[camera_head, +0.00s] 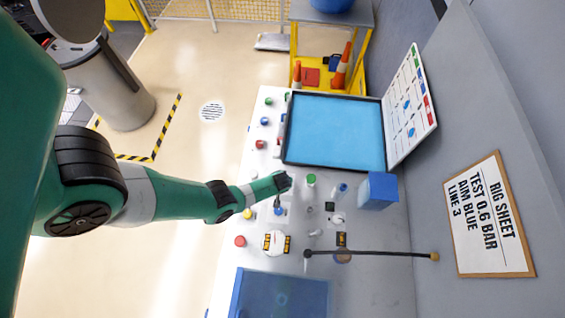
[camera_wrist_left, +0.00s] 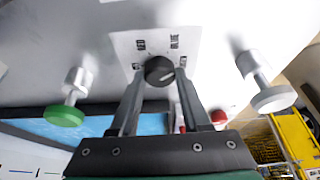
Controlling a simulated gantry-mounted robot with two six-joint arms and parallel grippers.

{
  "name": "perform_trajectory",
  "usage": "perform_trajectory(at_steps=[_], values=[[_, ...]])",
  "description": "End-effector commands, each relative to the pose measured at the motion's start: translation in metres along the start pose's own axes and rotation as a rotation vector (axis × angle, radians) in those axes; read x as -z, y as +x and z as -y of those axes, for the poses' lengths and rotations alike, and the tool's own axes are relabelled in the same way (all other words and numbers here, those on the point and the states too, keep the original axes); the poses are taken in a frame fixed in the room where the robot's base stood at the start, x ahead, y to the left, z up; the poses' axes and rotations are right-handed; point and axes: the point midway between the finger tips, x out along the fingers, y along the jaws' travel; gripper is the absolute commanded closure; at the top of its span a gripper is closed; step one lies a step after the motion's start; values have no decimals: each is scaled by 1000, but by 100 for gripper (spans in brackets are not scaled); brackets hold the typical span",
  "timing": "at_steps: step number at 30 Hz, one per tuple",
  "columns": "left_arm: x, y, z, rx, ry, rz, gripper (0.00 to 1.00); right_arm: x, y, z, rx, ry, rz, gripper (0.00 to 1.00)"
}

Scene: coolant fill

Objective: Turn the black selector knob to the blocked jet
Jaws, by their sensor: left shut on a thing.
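The black selector knob (camera_wrist_left: 159,71) shows in the left wrist view, round with a pale line on its face. In the head view my left gripper (camera_head: 279,200) is over the white bench and mostly hides the knob. Which jet is blocked cannot be told. My right gripper is not in view.
A green-capped post (camera_wrist_left: 64,115) and a white-capped post (camera_wrist_left: 274,98) flank the gripper. On the bench are a blue tray with black rim (camera_head: 284,130), a blue box (camera_head: 377,190), a dark rod (camera_head: 370,253) and a blue bin (camera_head: 240,285). A rig sheet (camera_head: 489,215) hangs right.

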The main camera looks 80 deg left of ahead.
Motion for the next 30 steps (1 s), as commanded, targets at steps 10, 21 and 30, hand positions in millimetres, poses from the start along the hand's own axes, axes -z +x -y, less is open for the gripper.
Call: perform_trajectory(at_steps=[10,21,30], values=[[1,0,3,-113,269,0,100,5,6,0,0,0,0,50],[1,0,4,-208,498,0,100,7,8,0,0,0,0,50],[0,1,4,-237,573,1,100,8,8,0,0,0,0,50]])
